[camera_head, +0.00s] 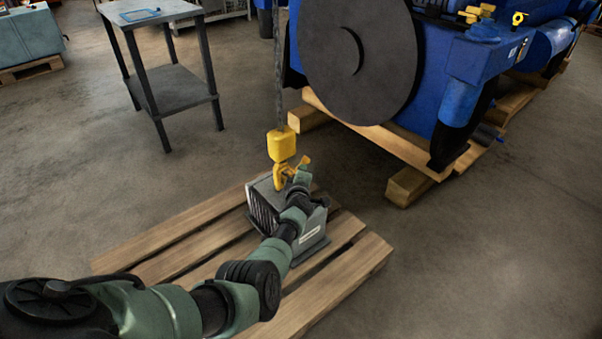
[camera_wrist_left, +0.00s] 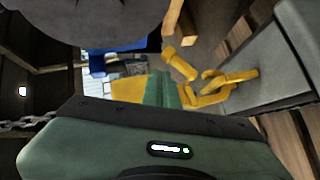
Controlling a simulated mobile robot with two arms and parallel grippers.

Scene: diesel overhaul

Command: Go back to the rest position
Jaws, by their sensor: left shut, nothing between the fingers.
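My left arm reaches over the wooden pallet (camera_head: 160,238). My left gripper (camera_head: 302,176) is at the top of the grey finned unit (camera_head: 312,238), close beside the yellow hook (camera_head: 281,146). It is shut and holds nothing. In the left wrist view the green fingers (camera_wrist_left: 162,90) are together in front of the yellow hook block (camera_wrist_left: 127,88). Yellow hook parts (camera_wrist_left: 215,90) lie beside the grey unit (camera_wrist_left: 275,65). I cannot tell whether the hook is engaged with the unit. My right gripper is in neither view.
The chain (camera_head: 278,70) hangs down to the hook. A blue engine with a dark round disc (camera_head: 355,60) stands on wooden beams (camera_head: 410,186) at the back right. A metal table (camera_head: 165,90) stands at the back left.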

